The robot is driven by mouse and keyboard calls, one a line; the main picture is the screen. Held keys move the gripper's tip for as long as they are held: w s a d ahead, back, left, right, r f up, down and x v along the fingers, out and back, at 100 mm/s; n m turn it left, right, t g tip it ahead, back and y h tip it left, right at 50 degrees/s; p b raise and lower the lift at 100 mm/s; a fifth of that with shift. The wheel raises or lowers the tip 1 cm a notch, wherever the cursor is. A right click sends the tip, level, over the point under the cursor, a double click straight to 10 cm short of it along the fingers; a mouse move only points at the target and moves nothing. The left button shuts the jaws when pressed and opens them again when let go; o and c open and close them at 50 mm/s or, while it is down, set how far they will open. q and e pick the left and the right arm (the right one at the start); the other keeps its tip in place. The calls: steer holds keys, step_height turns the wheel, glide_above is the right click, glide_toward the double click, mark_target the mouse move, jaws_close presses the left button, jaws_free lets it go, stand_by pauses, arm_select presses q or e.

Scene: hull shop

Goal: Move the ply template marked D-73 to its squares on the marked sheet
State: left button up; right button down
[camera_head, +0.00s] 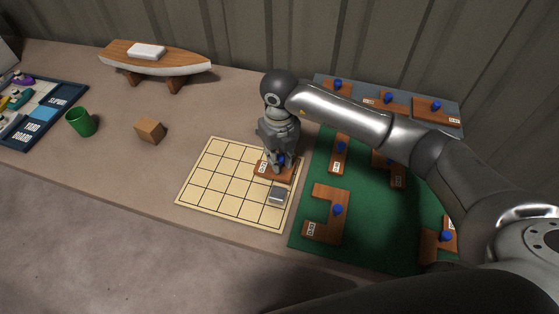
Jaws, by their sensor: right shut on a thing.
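My right gripper (276,163) points down over the right part of the marked sheet (215,181), a cream board with a black grid. It is shut on the blue knob of a brown ply template (262,171). That template has a white label, too small to read, and lies at or just above the sheet; I cannot tell if it touches. A grey block (278,195) sits on the sheet just in front of the template. My left gripper is not in view.
Several ply templates, including a C-shaped one (328,211), lie on a green mat (363,226) at right. More lie on a grey board (357,90) behind. A wooden cube (150,130), green cup (81,122), boat model (156,62) and blue tray (67,96) stand left.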

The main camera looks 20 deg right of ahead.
steer(key=shift+w+d+f, duration=0.25)
steer(key=shift+w+f, duration=0.25)
steer(key=shift+f, duration=0.25)
step_height(320, 180, down, 2)
steer(key=shift+f+p, duration=0.1)
steer(key=shift+p, duration=0.7)
steer(key=shift+f, duration=0.3)
steer(key=shift+f, duration=0.25)
steer(key=c, duration=1.3)
jaws_free()
steer(key=shift+r, duration=0.1)
